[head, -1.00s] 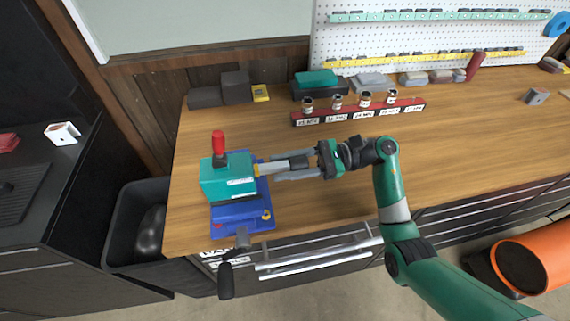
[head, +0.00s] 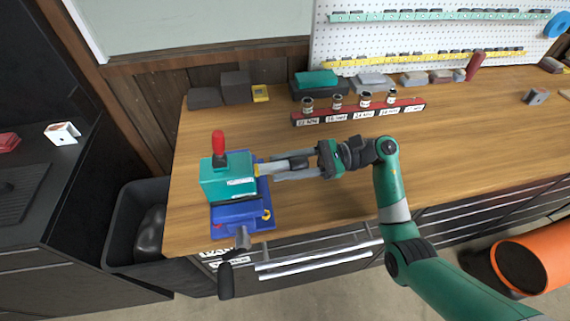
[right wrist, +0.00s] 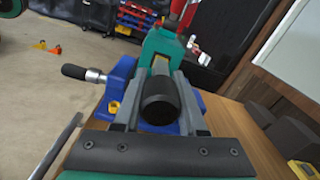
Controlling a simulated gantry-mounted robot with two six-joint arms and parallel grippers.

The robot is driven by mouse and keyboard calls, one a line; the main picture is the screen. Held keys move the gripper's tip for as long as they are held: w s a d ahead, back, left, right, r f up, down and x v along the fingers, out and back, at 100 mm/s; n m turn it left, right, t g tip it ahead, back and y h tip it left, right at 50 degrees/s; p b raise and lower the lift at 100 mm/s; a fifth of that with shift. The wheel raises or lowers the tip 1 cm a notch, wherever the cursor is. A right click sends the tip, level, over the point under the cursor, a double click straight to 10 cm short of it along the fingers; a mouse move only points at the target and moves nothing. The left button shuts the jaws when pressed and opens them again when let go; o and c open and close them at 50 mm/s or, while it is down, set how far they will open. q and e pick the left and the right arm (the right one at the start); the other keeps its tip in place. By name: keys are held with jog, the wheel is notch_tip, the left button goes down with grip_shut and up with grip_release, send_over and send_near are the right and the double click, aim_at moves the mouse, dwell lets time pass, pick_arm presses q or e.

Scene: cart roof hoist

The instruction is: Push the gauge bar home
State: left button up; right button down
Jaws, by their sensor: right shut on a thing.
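A green block with a red upright handle (head: 228,178) sits on a blue vise (head: 240,218) at the left end of the bench. My right gripper (head: 264,170) reaches in from the right. It is shut on the gauge bar (head: 298,161), a bar with a thick black grip. The fingertips are close against the block's right side, beside a small yellow part. In the right wrist view the bar's black round end (right wrist: 160,103) lies between the two fingers and points toward the block. The block and fingers hide the bar's far end. My left gripper is not in view.
A red rack (head: 355,113) with several small jars stands behind my right gripper. Dark blocks (head: 236,87) stand at the bench's back left. The vise's crank handle (head: 226,280) hangs over the front edge. The bench to the right is mostly clear.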

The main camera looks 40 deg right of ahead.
jog(key=shift+b+x, duration=0.75)
jog(key=shift+x, duration=0.3)
jog(key=shift+w+a, duration=0.1)
jog(key=shift+a, duration=0.1)
jog(key=shift+c, duration=2.3)
grip_release()
jog(key=shift+d, duration=0.1)
jog(key=v, duration=1.1)
jog(key=shift+s+d, duration=0.2)
jog(key=shift+s, duration=0.05)
